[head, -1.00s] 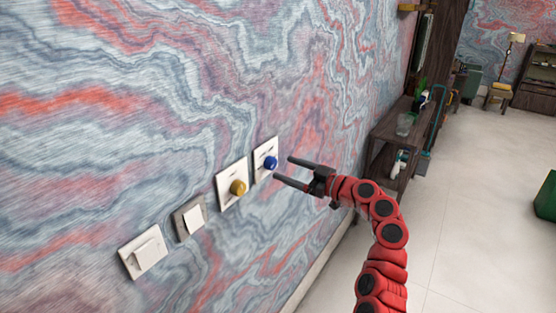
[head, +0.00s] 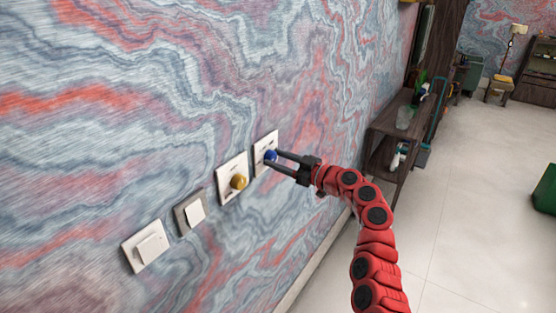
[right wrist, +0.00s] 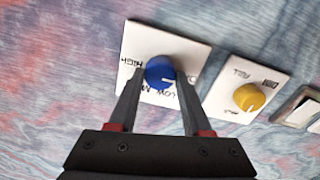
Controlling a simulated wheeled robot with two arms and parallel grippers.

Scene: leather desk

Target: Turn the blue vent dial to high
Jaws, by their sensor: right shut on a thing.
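The blue vent dial (head: 271,155) is a round knob on a white wall plate (head: 261,146). In the right wrist view the blue dial (right wrist: 160,74) has a pale pointer line that runs toward the right side of the picture. The printed words HIGH and LOW show upside down on its plate (right wrist: 185,48), HIGH on the left and LOW below; other lettering is partly hidden. My right gripper (head: 272,160) is shut on the blue dial, one finger on each side of it. My left gripper is not in view.
A yellow dial (head: 238,182) on its own white plate sits beside the blue one. Two rocker switches, a grey-framed one (head: 191,214) and a white one (head: 147,247), are further along the wall. A dark shelf (head: 385,145) stands beyond my right arm.

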